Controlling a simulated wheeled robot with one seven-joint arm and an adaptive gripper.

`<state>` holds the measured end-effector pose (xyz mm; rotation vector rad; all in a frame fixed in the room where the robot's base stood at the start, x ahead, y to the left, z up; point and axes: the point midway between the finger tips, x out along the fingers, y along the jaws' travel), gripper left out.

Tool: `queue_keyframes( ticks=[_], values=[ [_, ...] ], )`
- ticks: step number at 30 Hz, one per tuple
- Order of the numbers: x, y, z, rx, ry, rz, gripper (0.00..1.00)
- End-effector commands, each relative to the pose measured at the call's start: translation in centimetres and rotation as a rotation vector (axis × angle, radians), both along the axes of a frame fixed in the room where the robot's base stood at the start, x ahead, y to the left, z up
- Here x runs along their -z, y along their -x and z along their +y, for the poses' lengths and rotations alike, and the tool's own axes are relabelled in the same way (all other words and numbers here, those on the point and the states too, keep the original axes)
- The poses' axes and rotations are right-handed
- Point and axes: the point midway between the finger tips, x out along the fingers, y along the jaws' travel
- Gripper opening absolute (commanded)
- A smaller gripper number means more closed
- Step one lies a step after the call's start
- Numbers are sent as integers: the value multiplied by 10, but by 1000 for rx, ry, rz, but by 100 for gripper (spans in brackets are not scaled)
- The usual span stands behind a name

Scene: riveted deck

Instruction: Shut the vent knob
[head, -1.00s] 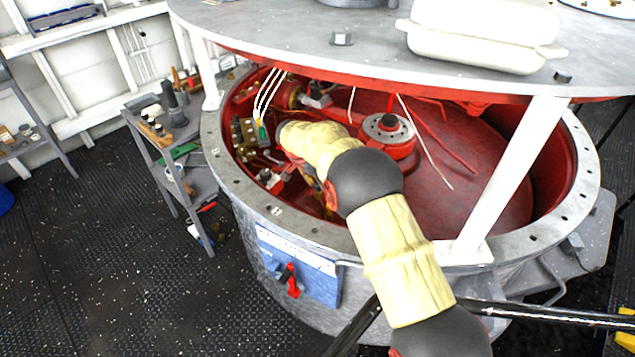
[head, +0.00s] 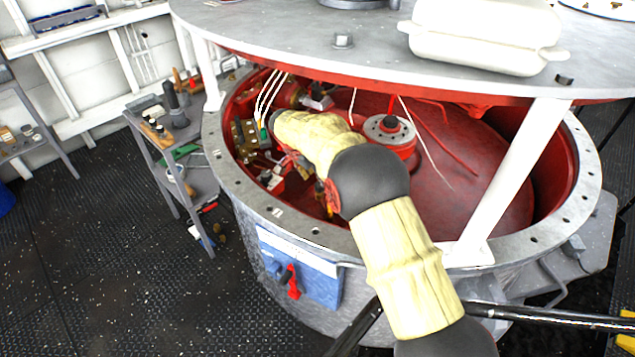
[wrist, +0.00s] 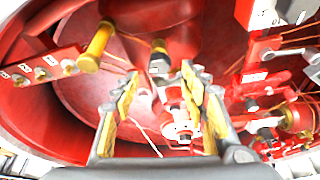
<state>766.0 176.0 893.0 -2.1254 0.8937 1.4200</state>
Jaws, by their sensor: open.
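In the wrist view my gripper (wrist: 160,82) is open, with its yellow-padded fingers apart and nothing held between them. A small dark knob with a yellow top (wrist: 159,57) shows just beyond the gap between the fingertips. A larger yellow knob (wrist: 97,47) stands on a stem to the upper left, clear of the left finger. A red and white fitting (wrist: 180,112) shows between the fingers, nearer the right one. I cannot tell which of these is the vent knob.
The drum's grey rim (head: 315,231) and a white post (head: 510,180) stand close around my arm. A round grey top plate (head: 290,35) overhangs the drum. Several thin white lines hang inside. A brass fitting block (head: 245,134) sits at the left inner wall. A cart (head: 205,180) stands left.

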Motion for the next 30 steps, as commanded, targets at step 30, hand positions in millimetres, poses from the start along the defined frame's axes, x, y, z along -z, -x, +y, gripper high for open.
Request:
queue_keyframes(
  ticks=[30],
  values=[
    [-64, 19, 19, -6, 2, 3, 44]
  ],
)
